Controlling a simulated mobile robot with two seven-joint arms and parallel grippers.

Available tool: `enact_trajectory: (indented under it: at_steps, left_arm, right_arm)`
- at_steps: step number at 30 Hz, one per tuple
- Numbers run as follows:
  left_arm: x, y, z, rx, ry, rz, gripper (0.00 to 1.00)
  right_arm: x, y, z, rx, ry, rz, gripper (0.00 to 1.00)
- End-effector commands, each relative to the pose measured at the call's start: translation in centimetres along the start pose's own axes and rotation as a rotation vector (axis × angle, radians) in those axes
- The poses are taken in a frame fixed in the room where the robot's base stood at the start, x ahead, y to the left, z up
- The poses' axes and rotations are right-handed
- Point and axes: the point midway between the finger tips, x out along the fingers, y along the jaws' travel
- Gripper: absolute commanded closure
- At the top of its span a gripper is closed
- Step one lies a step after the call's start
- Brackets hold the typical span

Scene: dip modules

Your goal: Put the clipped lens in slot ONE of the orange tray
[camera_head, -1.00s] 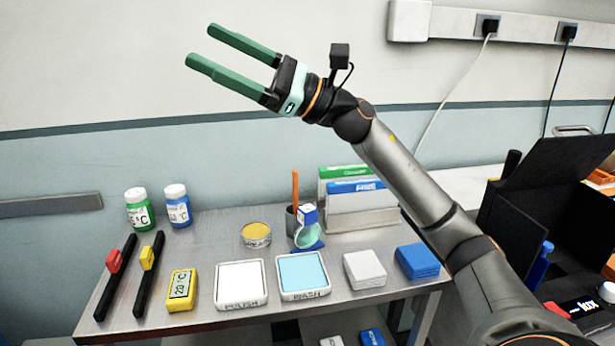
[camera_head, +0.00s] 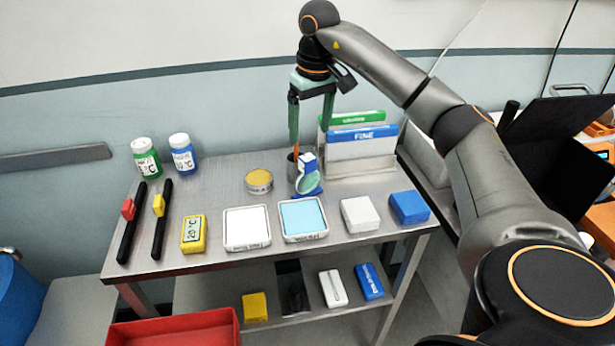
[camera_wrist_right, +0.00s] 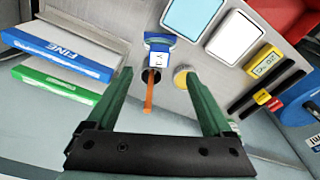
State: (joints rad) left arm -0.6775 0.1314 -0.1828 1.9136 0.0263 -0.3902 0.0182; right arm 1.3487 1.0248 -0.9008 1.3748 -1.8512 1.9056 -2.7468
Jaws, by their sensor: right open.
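The lens (camera_head: 308,182) is a round pale teal disc in a blue and white clip. It stands at the back of the metal table, beside a dark cup (camera_head: 292,168) holding an orange stick. My right gripper (camera_head: 310,135) points down above the cup and clip, open with nothing between its fingers. In the right wrist view, the blue and white clip (camera_wrist_right: 160,48) lies beyond the space between the fingers; the lens disc is not clear there. An orange tray with slots cannot be made out for sure; orange parts (camera_head: 602,222) show at the right edge. My left gripper is out of view.
File boxes (camera_head: 362,148) stand close right of the gripper. A yellow-topped tin (camera_head: 259,180) is left of the clip. White and blue pads (camera_head: 303,217) and small blocks line the front. A black open case (camera_head: 560,130) is at right, a red bin (camera_head: 180,328) below left.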

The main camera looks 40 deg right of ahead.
Motion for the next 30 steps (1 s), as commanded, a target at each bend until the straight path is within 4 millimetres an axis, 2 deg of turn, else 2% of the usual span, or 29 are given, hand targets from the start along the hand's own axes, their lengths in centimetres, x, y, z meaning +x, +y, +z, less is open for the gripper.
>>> enact_trajectory:
  at_steps: [1,6,14,21,25,30]
  left_arm:
    - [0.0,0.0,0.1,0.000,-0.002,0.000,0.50]
    - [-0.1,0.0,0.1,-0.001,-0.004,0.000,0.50]
    - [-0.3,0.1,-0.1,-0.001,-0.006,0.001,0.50]
    - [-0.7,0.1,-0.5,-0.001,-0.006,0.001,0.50]
    - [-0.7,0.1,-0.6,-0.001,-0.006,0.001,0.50]
    - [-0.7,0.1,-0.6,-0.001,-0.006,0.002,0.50]
  right_arm:
    - [1.2,0.1,0.1,0.001,-0.006,0.001,0.15]
    - [3.9,0.0,0.1,0.002,-0.002,-0.002,0.15]
    - [6.0,0.0,0.0,0.003,-0.002,-0.003,0.15]
    - [9.5,0.1,0.0,0.002,-0.001,-0.005,0.15]
    - [10.3,0.1,0.0,0.002,0.001,-0.005,0.15]
    - [10.4,0.1,0.0,0.002,0.003,-0.005,0.15]
